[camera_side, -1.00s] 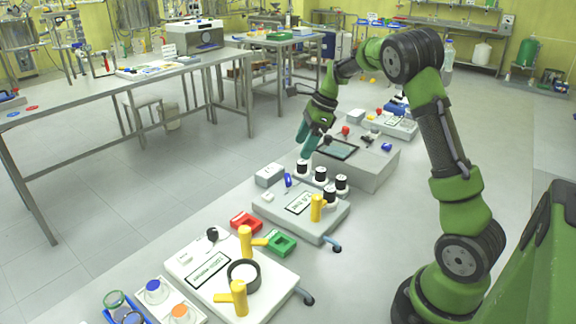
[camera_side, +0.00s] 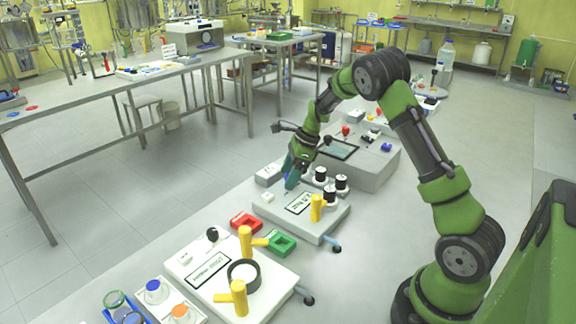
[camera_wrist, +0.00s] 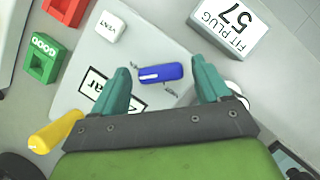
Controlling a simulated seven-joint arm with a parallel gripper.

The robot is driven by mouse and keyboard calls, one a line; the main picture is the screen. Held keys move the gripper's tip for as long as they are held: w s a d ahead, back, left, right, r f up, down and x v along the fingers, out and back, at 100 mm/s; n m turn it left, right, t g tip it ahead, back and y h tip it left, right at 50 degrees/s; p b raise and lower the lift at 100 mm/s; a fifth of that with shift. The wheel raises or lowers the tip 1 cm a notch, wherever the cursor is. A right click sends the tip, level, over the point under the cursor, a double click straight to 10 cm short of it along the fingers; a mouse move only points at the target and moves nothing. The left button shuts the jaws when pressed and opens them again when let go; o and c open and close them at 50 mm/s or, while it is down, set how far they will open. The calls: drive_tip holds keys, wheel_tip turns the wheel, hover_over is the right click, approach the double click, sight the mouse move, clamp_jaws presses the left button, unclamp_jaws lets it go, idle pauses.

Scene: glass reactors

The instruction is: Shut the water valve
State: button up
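A small blue valve handle (camera_wrist: 160,73) lies between the two teal fingers of my gripper (camera_wrist: 163,82) in the wrist view. Small dark lettering sits on the white panel beside it, too blurred to read. The fingers stand apart, with a gap on each side of the handle. In the side view my gripper (camera_side: 291,178) is low over the left part of the middle white unit (camera_side: 318,228) and mostly hides the handle. No valve in view carries a readable water label.
Black-capped posts (camera_side: 320,174) stand close right of my gripper. A yellow handle (camera_side: 316,208) is on the same unit. A white block (camera_wrist: 229,25) reads "FIT PLUG 57". Red (camera_wrist: 66,8) and green (camera_wrist: 43,57) holders lie beside the unit.

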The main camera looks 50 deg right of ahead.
drive_tip(key=c, duration=0.9)
drive_tip(key=shift+n, duration=0.3)
drive_tip(key=n+g, duration=0.1)
drive_tip(key=n, duration=0.1)
drive_tip(key=n+y, duration=0.1)
drive_tip(key=n, duration=0.1)
drive_tip(key=shift+w+d+n+g, duration=0.1)
drive_tip(key=shift+d+n+g, duration=0.05)
drive_tip(key=shift+n+g, duration=0.2)
drive_tip(key=n+g, duration=0.1)
drive_tip(key=n, duration=0.2)
drive_tip(key=shift+w+n+g, duration=0.1)
drive_tip(key=shift+n+g, duration=0.15)
drive_tip(key=shift+n, duration=0.1)
drive_tip(key=n, duration=0.2)
drive_tip(key=n+g, duration=0.1)
drive_tip(key=n, duration=0.1)
drive_tip(key=shift+w+g, duration=0.15)
drive_tip(key=shift+g, duration=0.15)
drive_tip(key=shift+r+n+g+h, duration=0.1)
drive_tip(key=shift+n+g+h, duration=0.25)
drive_tip(key=shift+n, duration=0.85)
drive_tip(key=shift+n+g+h, duration=0.15)
drive_tip(key=shift+n+g, duration=0.3)
drive_tip(key=shift+n, duration=0.75)
drive_tip(key=shift+w, duration=0.1)
